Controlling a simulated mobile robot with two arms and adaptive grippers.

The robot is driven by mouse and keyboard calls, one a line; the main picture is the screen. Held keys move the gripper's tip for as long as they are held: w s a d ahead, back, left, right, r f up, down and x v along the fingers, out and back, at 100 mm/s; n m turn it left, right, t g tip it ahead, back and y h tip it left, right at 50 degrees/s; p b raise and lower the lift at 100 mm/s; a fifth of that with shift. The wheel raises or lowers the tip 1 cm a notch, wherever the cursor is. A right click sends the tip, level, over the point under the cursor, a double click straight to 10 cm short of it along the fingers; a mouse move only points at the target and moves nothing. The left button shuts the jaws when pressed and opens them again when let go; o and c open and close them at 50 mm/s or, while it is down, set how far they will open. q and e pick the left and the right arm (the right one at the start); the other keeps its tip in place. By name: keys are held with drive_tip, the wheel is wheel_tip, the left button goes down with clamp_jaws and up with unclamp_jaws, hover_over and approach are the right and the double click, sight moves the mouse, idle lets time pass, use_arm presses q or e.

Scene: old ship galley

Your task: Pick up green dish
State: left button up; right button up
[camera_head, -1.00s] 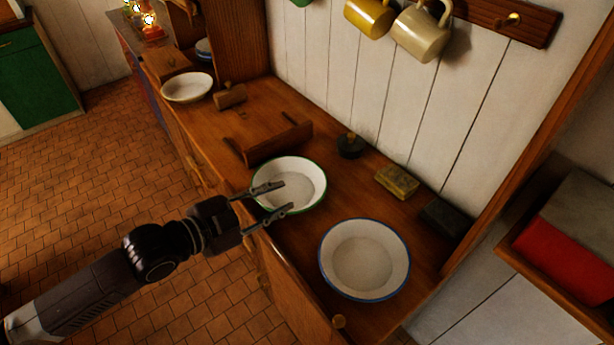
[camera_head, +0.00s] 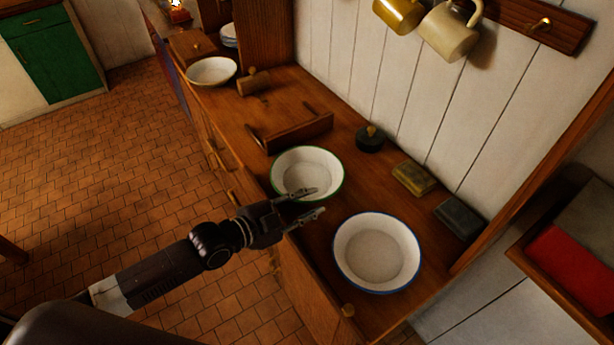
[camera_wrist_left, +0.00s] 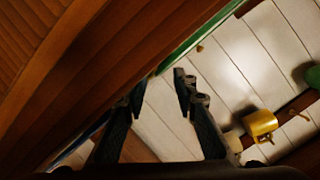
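The green dish (camera_head: 307,165) is a white round bowl with a green rim, upright on the wooden counter in the head view. My left gripper (camera_head: 319,202) is open and empty, its fingers apart. One finger overlaps the dish's near right rim in the picture; the other lies just outside it, towards a blue-rimmed dish. I cannot tell whether a finger touches the rim. In the left wrist view the spread fingers (camera_wrist_left: 157,86) show with a green edge beyond them, perhaps the dish's rim. My right gripper is not in view.
The blue-rimmed dish (camera_head: 377,254) stands close on the right. A wooden rack (camera_head: 298,134) lies behind the green dish. A black-lidded item (camera_head: 370,138), a yellowish block (camera_head: 413,177) and a dark block (camera_head: 460,217) line the wall. Mugs (camera_head: 450,30) hang above.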

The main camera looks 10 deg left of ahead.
sight(321, 198)
use_arm(q)
drive_tip(key=x, duration=0.3)
drive_tip(key=shift+w, duration=0.15)
drive_tip(key=shift+c, duration=0.2)
clamp_jaws()
